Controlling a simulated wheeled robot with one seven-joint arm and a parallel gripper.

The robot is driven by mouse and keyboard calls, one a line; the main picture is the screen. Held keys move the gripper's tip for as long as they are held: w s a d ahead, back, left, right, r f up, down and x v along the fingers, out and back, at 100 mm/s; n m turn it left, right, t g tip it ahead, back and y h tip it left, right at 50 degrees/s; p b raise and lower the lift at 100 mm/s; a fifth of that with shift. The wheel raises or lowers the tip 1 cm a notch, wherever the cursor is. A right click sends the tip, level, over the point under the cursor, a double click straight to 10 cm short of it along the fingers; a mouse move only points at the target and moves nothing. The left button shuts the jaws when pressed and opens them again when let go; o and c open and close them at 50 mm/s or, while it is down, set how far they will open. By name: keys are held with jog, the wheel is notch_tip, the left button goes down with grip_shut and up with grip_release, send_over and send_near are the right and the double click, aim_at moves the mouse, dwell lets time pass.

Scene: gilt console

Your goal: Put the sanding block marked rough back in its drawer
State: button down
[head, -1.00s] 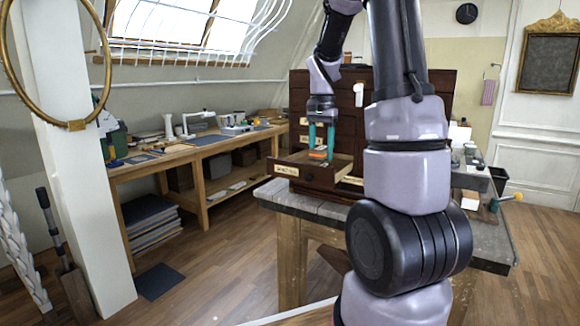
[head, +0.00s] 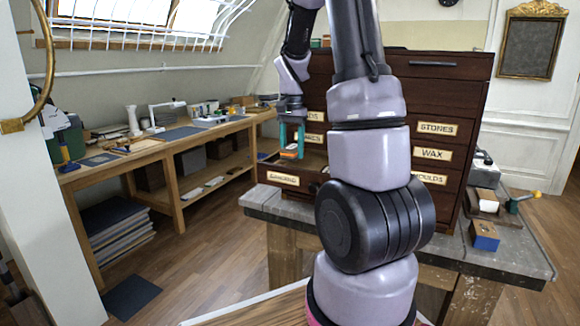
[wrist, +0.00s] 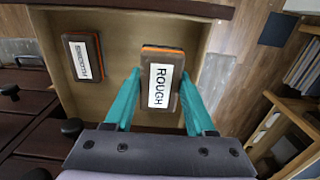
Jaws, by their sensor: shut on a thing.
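The sanding block marked ROUGH (wrist: 161,80), brown with an orange layer, is between the two teal fingers of my gripper (wrist: 159,100). My gripper is shut on it. In the head view the orange block (head: 289,153) hangs from my gripper (head: 291,145) over the open drawer (head: 283,179). The drawer shows in the wrist view as a tan tray (wrist: 115,105). A second block, marked SMOOTH (wrist: 83,59), lies in it, left of the held block. The held block looks larger, so nearer the camera. The gap beneath it cannot be judged.
The drawer belongs to a dark wooden cabinet (head: 455,85) with labelled drawers, on a grey worktop (head: 520,250). A long workbench (head: 165,150) runs along the left wall. My arm hides the cabinet's middle.

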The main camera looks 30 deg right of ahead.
aim_at(292, 147)
jog(key=shift+f, duration=2.65)
jog(key=shift+c, duration=1.2)
grip_release()
jog(key=shift+f, duration=0.15)
notch_tip(292, 147, up, 12)
jog(key=shift+r, duration=0.1)
jog(key=s+a+r+n+t, duration=0.2)
jog(key=s+a+r, duration=0.1)
jog(key=s, duration=0.3)
jog(key=s+a+r+n+t+y, duration=0.1)
jog(key=s+a+r+n+t, duration=0.1)
jog(key=s+a+r, duration=0.2)
jog(key=s+a+r+n+t+y, duration=0.1)
jog(key=s+a+r+n+t, duration=0.1)
jog(key=s+a, duration=0.4)
jog(key=shift+s+a+r+t, duration=0.2)
jog(key=shift+s+r+t, duration=0.5)
jog(key=shift+s, duration=1.15)
